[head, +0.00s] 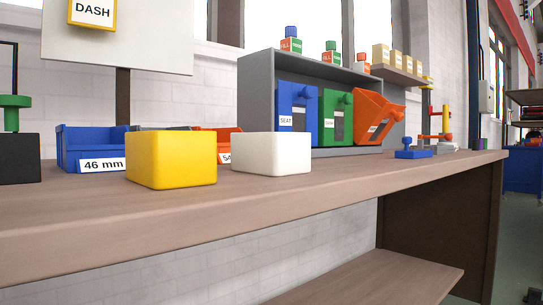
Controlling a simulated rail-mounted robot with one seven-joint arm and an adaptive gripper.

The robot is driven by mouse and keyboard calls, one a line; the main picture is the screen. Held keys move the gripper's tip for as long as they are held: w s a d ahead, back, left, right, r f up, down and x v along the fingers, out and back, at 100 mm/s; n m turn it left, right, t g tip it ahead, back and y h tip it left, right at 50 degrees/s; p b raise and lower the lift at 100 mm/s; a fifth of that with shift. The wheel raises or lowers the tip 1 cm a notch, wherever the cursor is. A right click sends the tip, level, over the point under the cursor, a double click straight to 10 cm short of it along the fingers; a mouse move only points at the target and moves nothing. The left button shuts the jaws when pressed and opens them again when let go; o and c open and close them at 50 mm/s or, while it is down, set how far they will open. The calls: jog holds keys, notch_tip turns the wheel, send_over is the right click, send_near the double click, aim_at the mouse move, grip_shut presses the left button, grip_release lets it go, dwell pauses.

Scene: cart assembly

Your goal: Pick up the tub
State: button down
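A yellow box-shaped tub (171,160) with rounded corners stands upright near the front edge of the wooden bench. A white tub-like box (271,154) of similar shape stands just to its right, with a gap between them. The low viewpoint does not show the inside of either one. I cannot tell from the picture which of the two is the task's tub. My gripper is not in view.
Behind them are a blue bin (91,148) labelled 46 mm and a partly hidden orange bin (229,142). A grey cabinet (258,98) holds blue, green and tilted orange bins. A dark block (18,158) stands left. The wooden bench (340,177) is clear at front right.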

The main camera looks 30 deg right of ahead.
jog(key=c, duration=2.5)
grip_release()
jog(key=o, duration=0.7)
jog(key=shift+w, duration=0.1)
